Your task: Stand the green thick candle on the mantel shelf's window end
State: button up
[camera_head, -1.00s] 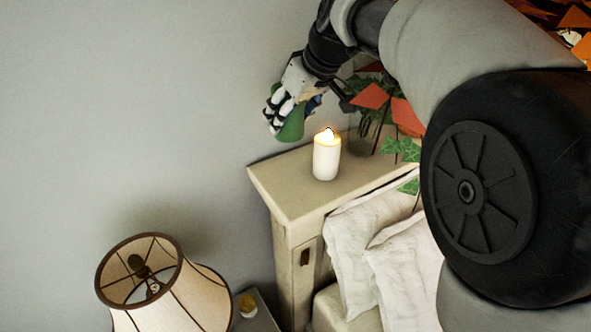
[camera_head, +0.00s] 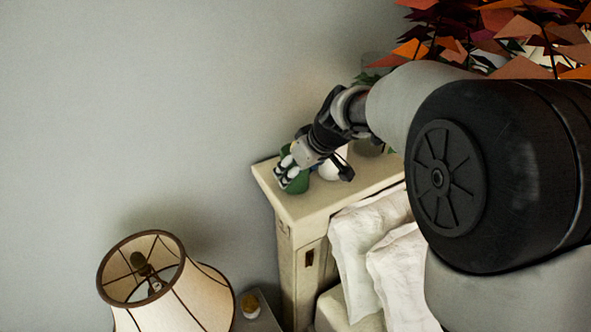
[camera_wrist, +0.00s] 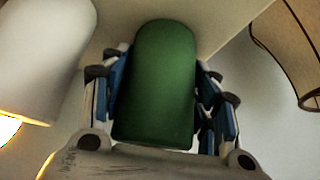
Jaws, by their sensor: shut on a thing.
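The green thick candle (camera_wrist: 158,85) is between the fingers of my gripper (camera_wrist: 160,100) in the wrist view, and the gripper is shut on it. In the head view the green candle (camera_head: 297,182) shows below my gripper (camera_head: 290,172), over the left end of the mantel shelf (camera_head: 318,205). I cannot tell whether its base touches the shelf. A white candle (camera_head: 333,166) stands on the shelf just right of the green one, partly hidden by my gripper.
Plants with orange and dark red leaves (camera_head: 500,35) are at the upper right. White pillows (camera_head: 365,250) lie below the shelf. The shelf's front left corner is bare.

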jog(key=o, duration=1.1)
jog(key=shift+f, duration=0.1)
jog(key=shift+s+d+r, duration=0.1)
jog(key=shift+r, duration=0.35)
jog(key=v, duration=1.1)
jog(key=s+d+f+m+h, duration=0.1)
jog(key=s+d, duration=0.3)
jog(key=s, duration=0.6)
jog(key=s+d+f+m+h, duration=0.2)
jog(key=s+d+f+m, duration=0.1)
jog(key=s, duration=0.6)
jog(key=s+d+f+m+h, duration=0.1)
jog(key=s+d+f+m, duration=0.2)
jog(key=s+d, duration=0.3)
jog(key=shift+s+d+m+h+b, duration=0.1)
jog(key=shift+s+m+h+b, duration=0.2)
jog(key=shift+s, duration=0.85)
jog(key=shift+s+d+m+b, duration=0.1)
jog(key=shift+s+m, duration=0.3)
jog(key=shift+s, duration=0.75)
